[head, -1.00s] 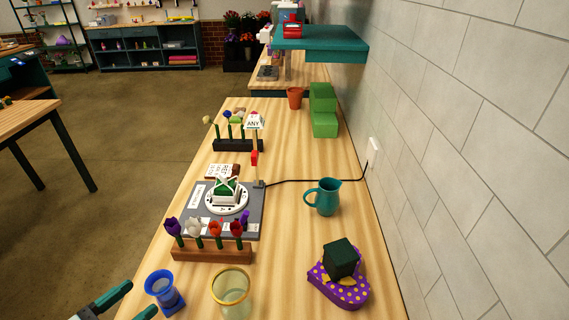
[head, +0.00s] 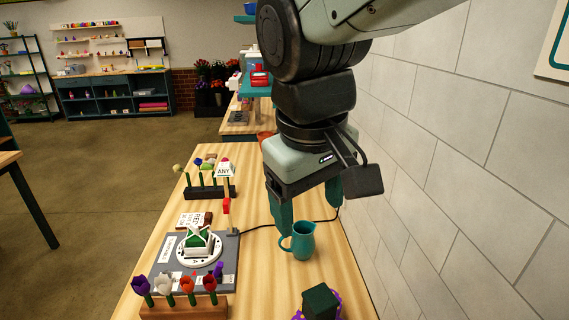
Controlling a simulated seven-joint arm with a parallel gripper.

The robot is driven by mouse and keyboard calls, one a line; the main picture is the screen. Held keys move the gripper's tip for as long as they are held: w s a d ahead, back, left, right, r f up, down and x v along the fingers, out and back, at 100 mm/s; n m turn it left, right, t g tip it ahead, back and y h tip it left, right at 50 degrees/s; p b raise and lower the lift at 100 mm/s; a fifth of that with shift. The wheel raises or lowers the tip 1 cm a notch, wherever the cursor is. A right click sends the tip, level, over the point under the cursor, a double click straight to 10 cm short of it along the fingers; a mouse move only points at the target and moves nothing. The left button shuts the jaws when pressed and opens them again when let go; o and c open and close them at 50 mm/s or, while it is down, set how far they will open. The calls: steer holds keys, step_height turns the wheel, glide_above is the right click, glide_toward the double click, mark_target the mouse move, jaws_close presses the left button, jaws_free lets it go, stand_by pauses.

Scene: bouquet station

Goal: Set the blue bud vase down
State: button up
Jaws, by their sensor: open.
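The blue bud vase is not in view now; the near end of the table is cut off by the bottom edge. My gripper (head: 310,217) hangs from the top right, pointing down, its two teal fingers spread apart with nothing seen between them. It is over the right side of the table (head: 255,270). The teal jug (head: 303,241) stands upright, just below the fingers in the picture. I cannot tell whether the left finger touches it.
A wooden block with several flowers (head: 184,308) stands at the front left. Behind it are a grey board with a white dial (head: 198,250) and a dark flower rack (head: 208,193). A tiled wall (head: 450,190) bounds the right.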

steer(key=s+d+r+m+t, duration=0.2)
steer(key=s+d+m+t, duration=0.1)
steer(key=s+d+m, duration=0.2)
steer(key=shift+s+y, duration=0.4)
steer(key=shift+s, duration=0.45)
stand_by(0.4)
